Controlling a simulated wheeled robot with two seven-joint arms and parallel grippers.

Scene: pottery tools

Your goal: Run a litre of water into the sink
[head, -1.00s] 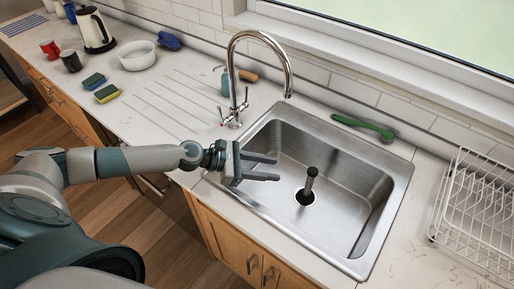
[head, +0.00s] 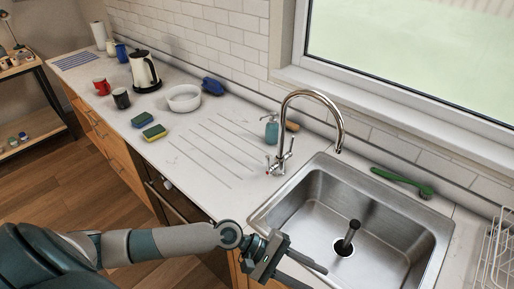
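The steel sink (head: 300,190) is set in the pale counter at the lower right and holds no visible water. A chrome tap (head: 312,93) arches over its back left corner, with its handles (head: 277,165) low on the stem. No stream shows at the spout. A dark upright stem (head: 352,231) stands at the drain in the sink floor; whether the drain is sealed I cannot tell. My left gripper (head: 305,272) is open and empty, fingers apart, by the sink's near left edge, away from the tap. My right gripper is not in view.
A teal soap bottle (head: 271,131) stands behind the tap. A green brush (head: 402,181) lies behind the sink, and a white dish rack (head: 498,255) is at right. Two sponges (head: 154,132), mugs (head: 121,98), a white bowl (head: 183,98) and a kettle (head: 143,70) are at left. The grooved drainboard is clear.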

